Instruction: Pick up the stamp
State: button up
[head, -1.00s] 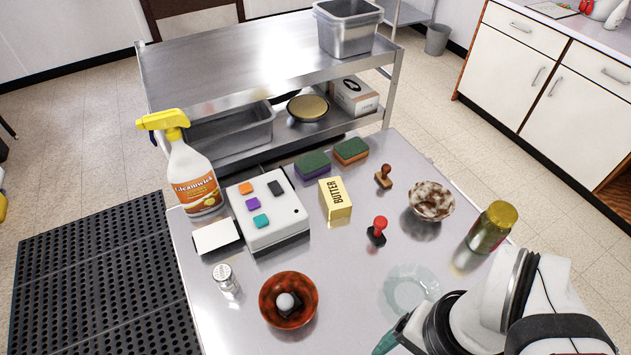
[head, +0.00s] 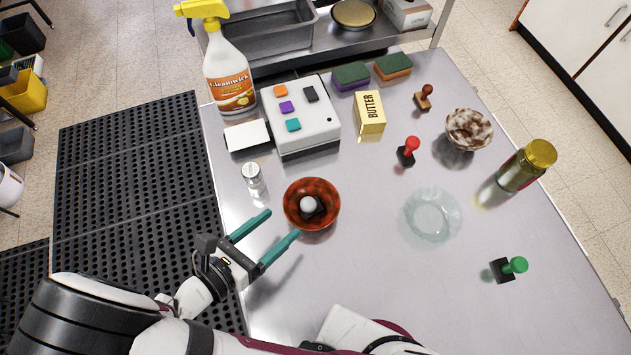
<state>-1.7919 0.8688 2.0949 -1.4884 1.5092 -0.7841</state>
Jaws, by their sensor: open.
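Several stamps are in the head view. A stamp with a white knob and black base (head: 309,206) sits inside a red-brown bowl (head: 325,186). A red-handled stamp (head: 409,151) stands on the table right of the butter. A wooden stamp (head: 424,97) with a brown-red handle stands behind it. A green-handled stamp (head: 508,268) lies tilted or on its side near the right front. My gripper (head: 282,224) is open and empty, with its two teal fingers at the near-left side of the red-brown bowl. I cannot tell its exact height above the table.
A salt shaker (head: 253,178), a white device with coloured buttons (head: 310,128), a spray bottle (head: 229,75) and butter (head: 370,113) stand left and behind. A glass dish (head: 432,215), a speckled bowl (head: 468,129) and a jar (head: 525,165) are at right. The front middle is mostly clear.

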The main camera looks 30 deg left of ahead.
aim_at(303, 210)
jog(key=x, duration=0.6)
jog(key=d+x, duration=0.1)
jog(key=x, duration=0.2)
jog(key=shift+w+f, duration=0.15)
jog(key=shift+w, duration=0.05)
grip_shut()
